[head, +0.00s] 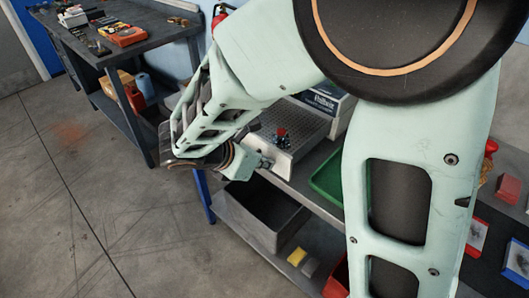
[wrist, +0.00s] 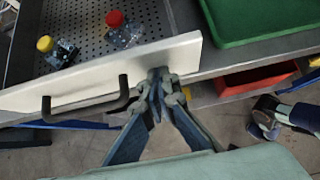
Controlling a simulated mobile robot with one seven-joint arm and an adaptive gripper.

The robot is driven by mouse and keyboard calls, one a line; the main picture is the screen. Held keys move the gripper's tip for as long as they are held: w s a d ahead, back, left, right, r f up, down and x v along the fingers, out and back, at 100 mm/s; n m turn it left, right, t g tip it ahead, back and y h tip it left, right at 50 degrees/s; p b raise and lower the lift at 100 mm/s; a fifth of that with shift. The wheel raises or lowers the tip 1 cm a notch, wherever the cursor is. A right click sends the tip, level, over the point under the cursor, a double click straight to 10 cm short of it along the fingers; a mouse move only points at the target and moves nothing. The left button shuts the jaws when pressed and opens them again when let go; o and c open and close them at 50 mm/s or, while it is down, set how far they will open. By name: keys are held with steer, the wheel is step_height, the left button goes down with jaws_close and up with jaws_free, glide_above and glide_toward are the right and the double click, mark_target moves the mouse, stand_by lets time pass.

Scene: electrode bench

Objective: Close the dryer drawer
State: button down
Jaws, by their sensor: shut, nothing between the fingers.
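The dryer (head: 330,101) is a white box with dark lettering on the bench in the head view, partly hidden by my arm. Its drawer is open, with a perforated grey floor (head: 305,121) and a white front panel (head: 281,163). In the wrist view the panel (wrist: 100,72) crosses the picture at a tilt, with a black handle (wrist: 86,108) on its outer face. Items with a yellow cap (wrist: 45,44) and a red cap (wrist: 115,19) stand in the drawer. My gripper (wrist: 159,78) is shut and empty, its tips at the panel right of the handle; contact is unclear.
A green tray (head: 328,178) lies on the bench right of the drawer. A grey bin (head: 262,217) and a yellow block (head: 297,256) are on the lower shelf. A red bin (wrist: 255,78) shows below the bench. Open floor lies to the left.

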steer(key=w+d, duration=0.4)
steer(key=w, duration=0.1)
steer(key=w+d, duration=0.4)
steer(key=w, duration=0.1)
steer(key=w+d+p, duration=0.1)
steer(key=w+d, duration=0.3)
steer(key=d, duration=0.1)
steer(key=shift+w+d, duration=0.1)
steer(key=shift+w, duration=0.3)
steer(key=shift+w+d+r, duration=0.1)
steer(key=shift+w+d, duration=0.05)
steer(key=shift+d, duration=0.05)
steer(key=shift+r, duration=0.1)
